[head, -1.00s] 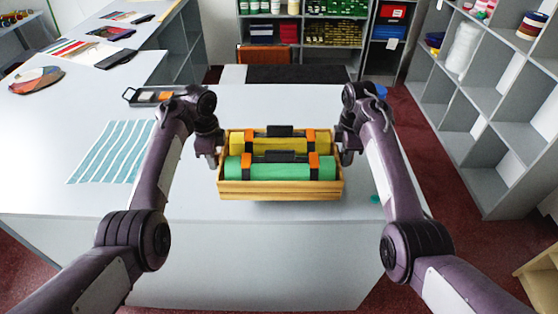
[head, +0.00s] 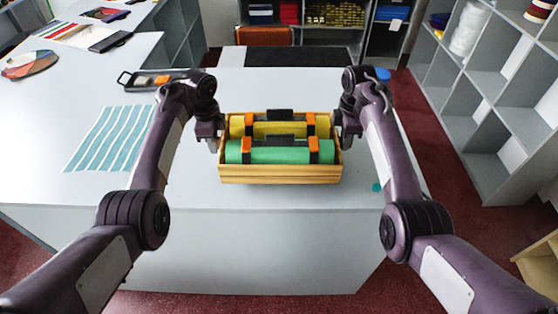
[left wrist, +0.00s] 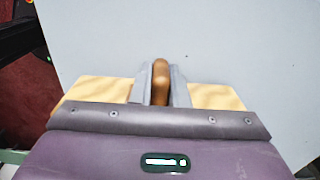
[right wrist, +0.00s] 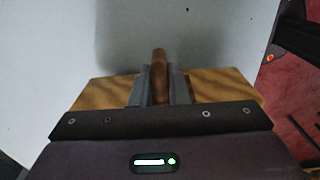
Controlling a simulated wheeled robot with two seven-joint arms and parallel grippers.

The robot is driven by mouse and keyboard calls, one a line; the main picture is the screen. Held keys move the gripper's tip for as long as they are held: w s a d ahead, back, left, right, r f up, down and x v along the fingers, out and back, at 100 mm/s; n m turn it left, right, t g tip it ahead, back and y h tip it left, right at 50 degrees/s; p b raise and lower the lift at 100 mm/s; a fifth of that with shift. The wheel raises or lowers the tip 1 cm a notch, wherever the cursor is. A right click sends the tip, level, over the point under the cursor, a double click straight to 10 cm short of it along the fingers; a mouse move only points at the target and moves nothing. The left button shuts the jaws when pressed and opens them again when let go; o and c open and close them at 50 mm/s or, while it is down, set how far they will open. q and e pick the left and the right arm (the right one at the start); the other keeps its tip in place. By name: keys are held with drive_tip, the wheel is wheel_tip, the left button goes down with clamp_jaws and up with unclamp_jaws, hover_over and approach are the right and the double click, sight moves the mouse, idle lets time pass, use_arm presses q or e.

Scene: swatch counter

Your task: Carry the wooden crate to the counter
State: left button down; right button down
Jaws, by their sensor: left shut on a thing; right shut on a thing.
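The wooden crate (head: 280,174) is level over the front part of the pale counter (head: 200,190). It holds a green roll (head: 280,155) in front and a yellow roll (head: 275,130) behind, both with orange and black fittings. My left gripper (head: 217,143) is shut on a brown handle (left wrist: 161,82) at the crate's left end. My right gripper (head: 341,143) is shut on the handle (right wrist: 160,75) at its right end. A shadow falls on the counter in the right wrist view. I cannot tell whether the crate's underside touches the counter.
A striped blue-white swatch (head: 112,138) lies left of the crate, with a black tray (head: 155,80) behind it. A small teal item (head: 376,187) lies to the right near the edge. Grey shelves (head: 490,100) stand at the right.

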use_arm(q)
drive_tip(key=shift+s+d+f, duration=0.15)
drive_tip(key=shift+d+f, duration=0.15)
drive_tip(key=shift+f, duration=0.3)
use_arm(e)
drive_tip(key=shift+a+f, duration=0.25)
drive_tip(key=shift+f, duration=0.2)
use_arm(q)
drive_tip(key=shift+f, duration=0.7)
use_arm(e)
drive_tip(key=shift+f, duration=0.7)
use_arm(q)
drive_tip(key=c, duration=1.8)
unclamp_jaws()
drive_tip(key=shift+f, duration=0.15)
use_arm(e)
drive_tip(key=c, duration=1.8)
unclamp_jaws()
drive_tip(key=shift+f, duration=0.2)
use_arm(q)
drive_tip(key=o, duration=0.4)
drive_tip(key=shift+a, duration=0.15)
use_arm(e)
drive_tip(key=o, duration=0.4)
drive_tip(key=shift+s+d+r, duration=0.1)
drive_tip(key=shift+s, duration=0.05)
use_arm(q)
drive_tip(key=shift+a, duration=0.1)
use_arm(e)
drive_tip(key=shift+d, duration=0.1)
